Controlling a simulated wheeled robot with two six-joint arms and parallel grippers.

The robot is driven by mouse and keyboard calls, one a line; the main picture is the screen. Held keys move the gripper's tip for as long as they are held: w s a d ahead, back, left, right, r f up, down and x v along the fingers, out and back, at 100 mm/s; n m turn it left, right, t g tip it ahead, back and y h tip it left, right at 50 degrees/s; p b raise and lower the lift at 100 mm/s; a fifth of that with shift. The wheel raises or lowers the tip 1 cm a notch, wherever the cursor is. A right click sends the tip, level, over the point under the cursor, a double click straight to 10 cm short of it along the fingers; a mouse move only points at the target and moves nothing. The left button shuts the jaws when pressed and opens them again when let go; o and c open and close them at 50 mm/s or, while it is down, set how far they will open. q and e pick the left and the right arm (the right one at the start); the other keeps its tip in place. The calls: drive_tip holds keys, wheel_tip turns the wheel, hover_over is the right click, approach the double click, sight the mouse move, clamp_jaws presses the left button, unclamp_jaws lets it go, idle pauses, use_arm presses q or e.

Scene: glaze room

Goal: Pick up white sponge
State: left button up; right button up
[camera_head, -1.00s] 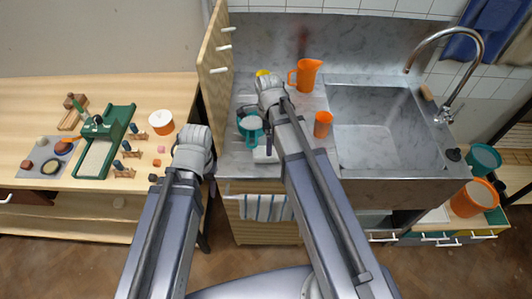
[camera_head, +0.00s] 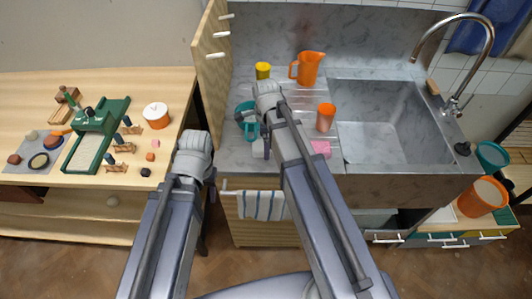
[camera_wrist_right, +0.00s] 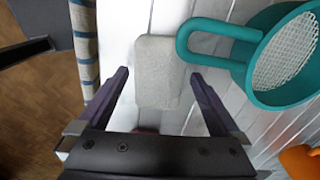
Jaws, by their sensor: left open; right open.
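The white sponge (camera_wrist_right: 160,70) is a pale, rounded block lying flat on the ribbed drainboard in the right wrist view. My right gripper (camera_wrist_right: 158,76) is open, with one dark finger on each side of the sponge's lower part and a gap to both. In the head view the right gripper (camera_head: 266,146) is mostly covered by its arm, and I cannot make out the sponge there. My left gripper (camera_head: 212,194) barely shows below its arm, near the wooden table's right end; it is open and away from the sponge.
A teal strainer (camera_wrist_right: 243,70) has its handle close to the sponge's right side. A pink block (camera_head: 320,148), orange cup (camera_head: 326,117), orange jug (camera_head: 308,69) and yellow cup (camera_head: 263,71) stand around. A striped towel (camera_head: 262,205) hangs at the front edge. The sink (camera_head: 390,125) is empty.

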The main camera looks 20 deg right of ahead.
drive_tip(key=shift+f, duration=0.6)
drive_tip(key=shift+r, duration=0.1)
drive_tip(key=c, duration=1.2)
